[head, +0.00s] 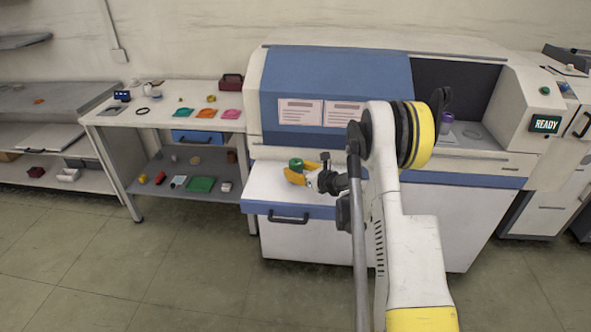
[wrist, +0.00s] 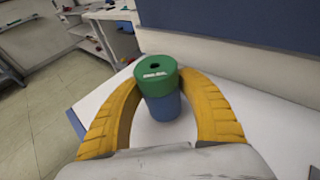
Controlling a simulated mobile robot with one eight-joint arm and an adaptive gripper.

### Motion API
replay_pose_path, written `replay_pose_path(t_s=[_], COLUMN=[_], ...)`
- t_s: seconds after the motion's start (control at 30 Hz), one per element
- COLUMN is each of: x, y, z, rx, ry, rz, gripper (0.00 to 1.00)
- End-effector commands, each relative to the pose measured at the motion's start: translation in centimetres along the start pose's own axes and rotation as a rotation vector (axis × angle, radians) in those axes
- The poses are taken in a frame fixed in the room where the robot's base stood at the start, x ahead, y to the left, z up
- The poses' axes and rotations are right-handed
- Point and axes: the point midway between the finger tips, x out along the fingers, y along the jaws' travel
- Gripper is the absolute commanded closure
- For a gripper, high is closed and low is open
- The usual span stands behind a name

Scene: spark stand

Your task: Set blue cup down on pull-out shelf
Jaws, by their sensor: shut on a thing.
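The blue cup (wrist: 162,107) is upright between the yellow fingers of my gripper (wrist: 160,84), which is shut on it. A green ring-like piece (wrist: 156,73) with a dark hole and a pale label covers the cup's top. In the head view my gripper (head: 296,176) is over the white pull-out shelf (head: 267,194), with the green piece (head: 296,163) showing above the fingers. The shelf (wrist: 152,133) also lies under the cup in the wrist view. I cannot tell whether the cup's base touches it.
The shelf has a blue front with a dark handle (head: 288,217) and juts from a large blue-and-white machine (head: 340,75). A display (head: 545,124) reads READY. A table (head: 165,117) with small coloured objects stands to the left. Bare shelf surface surrounds the cup.

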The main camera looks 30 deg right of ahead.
Motion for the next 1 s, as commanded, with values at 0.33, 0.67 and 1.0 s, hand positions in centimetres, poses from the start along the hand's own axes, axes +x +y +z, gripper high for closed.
replay_pose_path(t_s=[0.33, 0.67, 1.0], x=[0.2, 0.3, 0.1], y=[0.0, 0.0, 0.0], z=[-0.6, -1.1, -1.1], rx=[0.0, 0.0, 0.0], ry=[0.0, 0.0, 0.0], rz=[0.0, 0.0, -0.001], gripper=[0.88, 0.27, 0.27])
